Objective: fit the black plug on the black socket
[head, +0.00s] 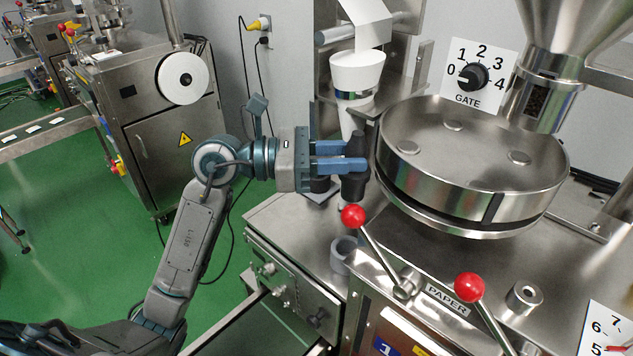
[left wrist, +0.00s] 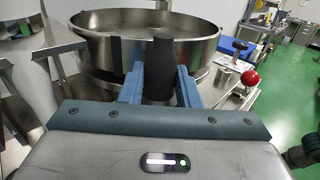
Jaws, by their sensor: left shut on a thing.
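My left gripper (head: 343,156) comes in from the left with its blue fingers shut on an upright black piece, which I take for the black plug (head: 354,186). The piece has a narrower top and a wider body. It also shows in the left wrist view as a dark post (left wrist: 160,68) between the blue fingers. A short black cylinder (head: 320,185) stands on a small plate just below and behind the fingers; it may be the black socket, but the gripper partly covers it. I cannot tell whether the held piece touches anything below. My right gripper is not in view.
A round steel pan (head: 470,195) stands close to the right of the held piece. Red-knobbed levers (head: 353,215) (head: 469,287) rise in front. A grey ring (head: 343,252) sits on the steel top below.

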